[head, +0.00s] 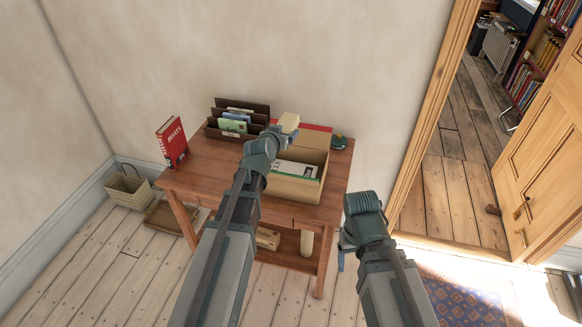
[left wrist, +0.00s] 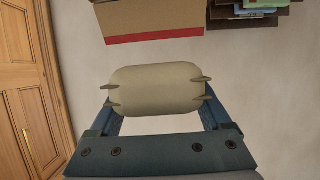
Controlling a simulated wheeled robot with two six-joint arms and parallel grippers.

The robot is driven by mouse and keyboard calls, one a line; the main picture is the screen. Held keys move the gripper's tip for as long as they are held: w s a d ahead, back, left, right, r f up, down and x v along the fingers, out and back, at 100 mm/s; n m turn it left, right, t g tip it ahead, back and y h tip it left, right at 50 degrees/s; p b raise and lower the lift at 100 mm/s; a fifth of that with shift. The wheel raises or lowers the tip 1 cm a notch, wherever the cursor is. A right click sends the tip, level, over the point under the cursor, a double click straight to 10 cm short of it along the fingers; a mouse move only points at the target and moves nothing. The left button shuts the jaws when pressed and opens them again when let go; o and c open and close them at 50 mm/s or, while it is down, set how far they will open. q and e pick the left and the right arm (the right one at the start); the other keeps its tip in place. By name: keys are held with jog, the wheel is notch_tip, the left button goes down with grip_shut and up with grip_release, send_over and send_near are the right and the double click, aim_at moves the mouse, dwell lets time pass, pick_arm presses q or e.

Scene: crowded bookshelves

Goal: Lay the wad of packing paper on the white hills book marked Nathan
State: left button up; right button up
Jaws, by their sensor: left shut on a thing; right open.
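My left gripper (head: 285,132) is shut on a beige, rounded wad of packing paper (head: 289,120), held above the back of the table. In the left wrist view the wad (left wrist: 155,90) sits between the fingers. A white book (head: 296,170) with some green and dark print lies inside an open cardboard box (head: 292,189) on the table; its marking is too small to read. The wad is behind and above this book, apart from it. My right gripper (head: 344,244) is open and empty, low in front of the table's right side.
The wooden table (head: 205,172) also carries a standing red book (head: 172,142), a dark sorter (head: 240,108) with several items, and a small dark green thing (head: 338,141). A basket (head: 129,187) stands on the floor at left. A door (head: 540,180) stands open at right.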

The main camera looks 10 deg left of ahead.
pick_arm(q)
jog(key=shift+s+f+b, duration=0.1)
jog(key=shift+f+b, duration=0.2)
jog(key=shift+b, duration=0.15)
notch_tip(320, 180, down, 6)
jog(key=b, duration=0.5)
jog(key=shift+r, duration=0.2)
jog(key=shift+f+b, duration=0.1)
jog(key=shift+b, duration=0.25)
notch_tip(320, 180, down, 4)
jog(key=b, duration=0.3)
jog(key=shift+r, duration=0.2)
